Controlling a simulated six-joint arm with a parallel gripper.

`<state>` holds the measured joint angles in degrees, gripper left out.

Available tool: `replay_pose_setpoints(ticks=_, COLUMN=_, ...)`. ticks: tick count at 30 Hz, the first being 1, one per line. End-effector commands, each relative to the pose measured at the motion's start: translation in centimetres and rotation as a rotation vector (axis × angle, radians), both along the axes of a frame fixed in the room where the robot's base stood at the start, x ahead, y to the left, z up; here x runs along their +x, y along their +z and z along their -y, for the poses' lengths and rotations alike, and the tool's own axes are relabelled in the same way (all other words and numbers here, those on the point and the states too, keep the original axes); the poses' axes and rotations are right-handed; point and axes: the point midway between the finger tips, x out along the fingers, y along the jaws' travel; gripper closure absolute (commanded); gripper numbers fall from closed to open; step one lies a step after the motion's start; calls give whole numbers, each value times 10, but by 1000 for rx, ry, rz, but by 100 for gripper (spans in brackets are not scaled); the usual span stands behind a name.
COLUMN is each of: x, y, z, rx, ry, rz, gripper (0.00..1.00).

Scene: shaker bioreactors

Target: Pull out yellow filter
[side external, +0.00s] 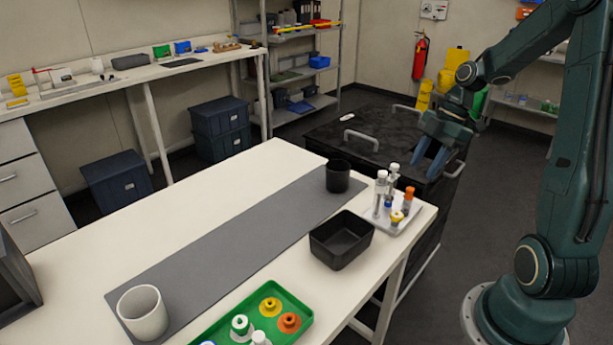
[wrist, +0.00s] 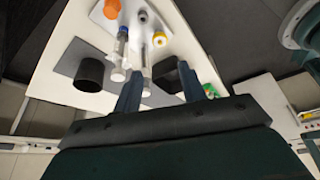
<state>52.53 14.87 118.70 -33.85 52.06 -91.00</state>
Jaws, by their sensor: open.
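A small yellow-topped piece (side external: 397,217), which looks like the yellow filter, sits at the front of a light grey holder (side external: 406,226) near the table's right corner. It shows in the wrist view as a yellow ring with a pale centre (wrist: 160,39). Capped vials (side external: 381,186) and an orange-capped one (side external: 408,198) stand around it in the holder. My gripper (side external: 430,158) is open and empty, above and beyond the holder, clear of it. In the wrist view its two fingers (wrist: 158,85) point toward the table, with the yellow piece past the fingertips.
A black open bin (side external: 341,252) and a black cup (side external: 338,176) stand beside the holder. A green tray (side external: 207,337) with several coloured caps and a white cup (side external: 143,312) are at the front. A dark cabinet (side external: 372,132) stands behind.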

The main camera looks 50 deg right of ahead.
Motion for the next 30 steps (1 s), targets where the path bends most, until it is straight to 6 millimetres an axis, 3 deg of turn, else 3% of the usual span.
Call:
replay_pose_setpoints(ticks=11, x=3, y=-12, z=-6, rx=3, ry=0, rz=-1, gripper=59)
replay_pose_setpoints(ticks=30, x=16, y=-90, z=-35, rx=2, ry=0, rz=-5, gripper=59)
